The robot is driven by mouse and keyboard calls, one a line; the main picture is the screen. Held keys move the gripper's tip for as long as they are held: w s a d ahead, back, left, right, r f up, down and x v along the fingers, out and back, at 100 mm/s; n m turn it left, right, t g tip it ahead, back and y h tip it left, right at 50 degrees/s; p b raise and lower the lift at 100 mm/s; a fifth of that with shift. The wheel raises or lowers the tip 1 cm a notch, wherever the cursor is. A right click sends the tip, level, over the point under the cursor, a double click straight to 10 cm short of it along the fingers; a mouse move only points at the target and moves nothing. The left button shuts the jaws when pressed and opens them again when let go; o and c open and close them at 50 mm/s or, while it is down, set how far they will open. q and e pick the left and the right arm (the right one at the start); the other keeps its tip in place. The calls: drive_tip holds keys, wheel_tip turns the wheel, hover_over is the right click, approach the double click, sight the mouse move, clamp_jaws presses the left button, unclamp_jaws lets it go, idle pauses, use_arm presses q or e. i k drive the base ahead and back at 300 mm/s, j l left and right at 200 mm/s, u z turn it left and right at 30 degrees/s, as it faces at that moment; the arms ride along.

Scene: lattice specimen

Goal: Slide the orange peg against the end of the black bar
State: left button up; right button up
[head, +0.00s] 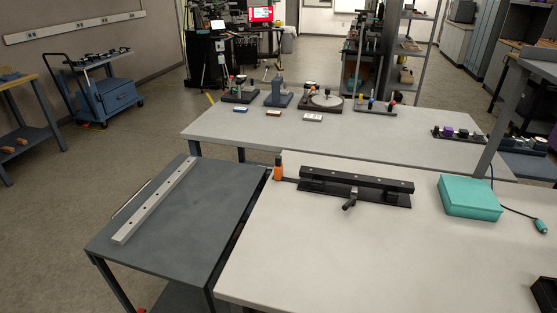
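The orange peg (278,168) stands upright at the far left part of the white table, with a dark top end or band. The black bar (357,180) lies lengthwise on a black base to the right of the peg. A thin dark strip runs between the peg and the bar's left end, and a small gap shows there. A dark handle (350,201) sticks out at the front of the bar.
A teal box (469,197) with a cable sits right of the bar. A grey cart (205,215) bearing a light metal bar (156,201) stands left. A long bench (345,132) with several devices is behind.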

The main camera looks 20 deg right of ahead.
sight(278, 168)
drive_tip(key=i+j, duration=0.95)
drive_tip(key=j, duration=0.25)
